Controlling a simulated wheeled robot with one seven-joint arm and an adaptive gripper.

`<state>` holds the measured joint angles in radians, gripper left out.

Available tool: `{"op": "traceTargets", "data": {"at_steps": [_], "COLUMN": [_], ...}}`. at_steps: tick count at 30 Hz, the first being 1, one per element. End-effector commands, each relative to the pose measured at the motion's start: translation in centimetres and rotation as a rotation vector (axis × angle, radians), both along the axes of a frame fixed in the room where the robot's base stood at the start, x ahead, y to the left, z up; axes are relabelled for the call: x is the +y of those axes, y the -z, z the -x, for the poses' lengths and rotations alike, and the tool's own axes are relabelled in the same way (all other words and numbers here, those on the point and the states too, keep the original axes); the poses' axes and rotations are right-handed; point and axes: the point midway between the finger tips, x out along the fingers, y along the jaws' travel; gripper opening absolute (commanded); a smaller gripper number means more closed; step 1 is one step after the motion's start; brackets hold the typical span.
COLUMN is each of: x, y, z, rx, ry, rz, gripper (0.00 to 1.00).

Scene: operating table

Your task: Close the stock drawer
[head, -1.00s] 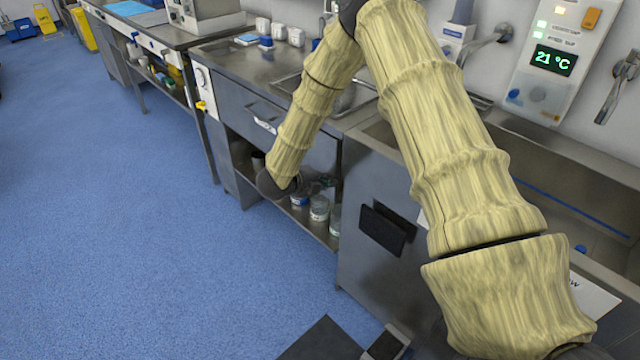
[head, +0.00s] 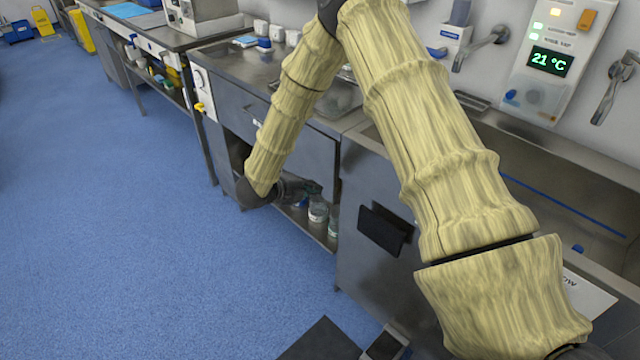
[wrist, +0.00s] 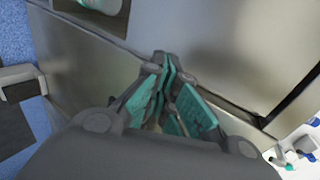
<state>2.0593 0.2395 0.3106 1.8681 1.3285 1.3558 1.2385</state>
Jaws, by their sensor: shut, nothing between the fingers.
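The stock drawer (head: 312,153) seems to be the wide grey front under the steel worktop in the head view. My forearm covers its middle and most of its handle, and I cannot tell how far it stands out. My gripper (head: 316,187) is low at the drawer's lower right part, in front of the shelf opening. In the wrist view my gripper (wrist: 168,72) has its teal-padded fingers together and empty, close to a grey metal panel (wrist: 220,50). I cannot tell whether they touch it.
Jars (head: 318,210) stand on the open shelf below the drawer. A sink cabinet (head: 375,270) with a dark plate adjoins on the right. A steel tray (head: 342,98) lies on the worktop. The blue floor (head: 130,230) at left is clear.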

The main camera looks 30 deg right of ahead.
Motion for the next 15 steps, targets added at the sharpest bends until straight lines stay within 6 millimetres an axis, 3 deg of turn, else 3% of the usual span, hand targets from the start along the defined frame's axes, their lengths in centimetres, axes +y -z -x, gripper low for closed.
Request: {"op": "traceTargets", "data": {"at_steps": [9, 15], "x": [4.9, 6.4], "y": [-2.7, -3.7], "z": [1.3, 1.8], "rx": [0.001, 0.002], "ry": [-0.003, 0.000], "rz": [-0.001, -0.001], "gripper": [0.00, 0.00]}}
